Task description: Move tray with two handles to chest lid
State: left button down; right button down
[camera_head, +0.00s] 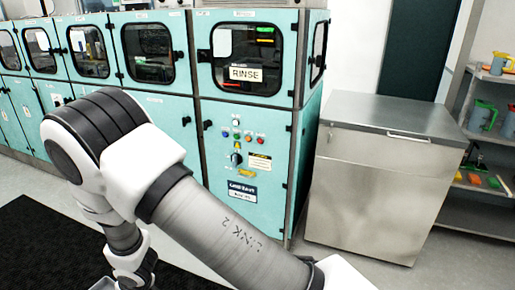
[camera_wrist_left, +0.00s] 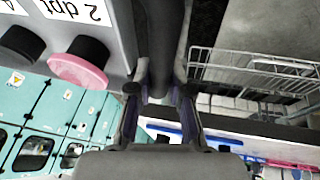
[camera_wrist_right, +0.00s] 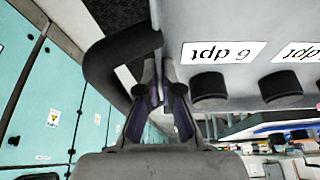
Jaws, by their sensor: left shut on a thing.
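My left gripper (camera_wrist_left: 159,92) is shut on a dark tray handle (camera_wrist_left: 163,35). My right gripper (camera_wrist_right: 158,85) has its fingers close together by the other dark curved handle (camera_wrist_right: 108,52); whether they clamp it is unclear. The steel chest (camera_head: 360,195) stands at the right, its grey lid (camera_head: 395,115) shut and bare.
Teal cabinets with a RINSE sign (camera_head: 246,74) line the back, left of the chest. A shelf with jugs (camera_head: 482,115) stands right of it. One of my arms covers the middle foreground. A wire rack (camera_wrist_left: 250,70) shows in the left wrist view.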

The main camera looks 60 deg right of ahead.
aim_at(391, 116)
jog(key=z, duration=2.1)
jog(key=i+l+z, duration=0.15)
jog(key=i+z, duration=0.15)
jog(key=i, duration=0.4)
jog(key=i+z, duration=0.35)
jog(key=i, duration=0.35)
